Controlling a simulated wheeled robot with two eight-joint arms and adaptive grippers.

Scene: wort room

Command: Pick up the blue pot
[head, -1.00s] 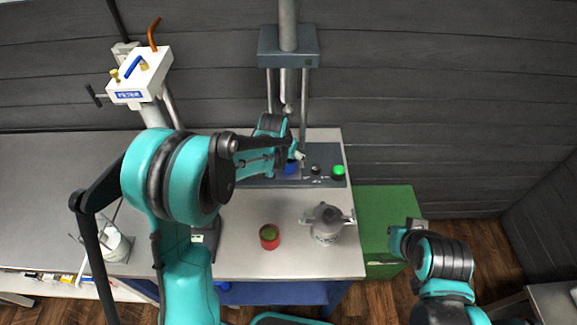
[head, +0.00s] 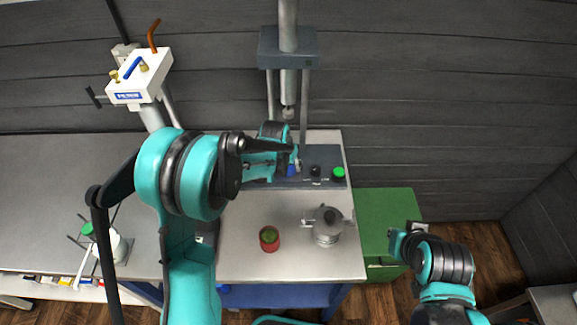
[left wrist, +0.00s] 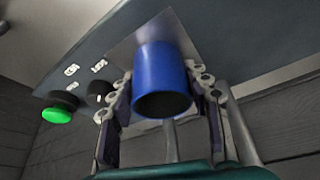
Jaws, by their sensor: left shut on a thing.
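The blue pot (left wrist: 160,75) is between the two fingers of my left gripper (left wrist: 163,112) in the left wrist view, its dark round end facing the camera. The gripper is shut on it. In the head view only a small blue part of the pot (head: 292,170) shows beside my left gripper (head: 291,160), at the press base; my arm hides the rest. I cannot tell whether the pot touches the plate behind it. My right gripper (head: 404,238) is at the right over the green cabinet, away from the pot; its fingers are unclear.
The press (head: 288,47) stands over the base panel (head: 322,158) with green and black buttons. A red pot (head: 269,240) and a grey metal pot (head: 326,227) stand nearer on the table. A green cabinet (head: 385,205) is at the right. A white filler head (head: 138,75) stands left.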

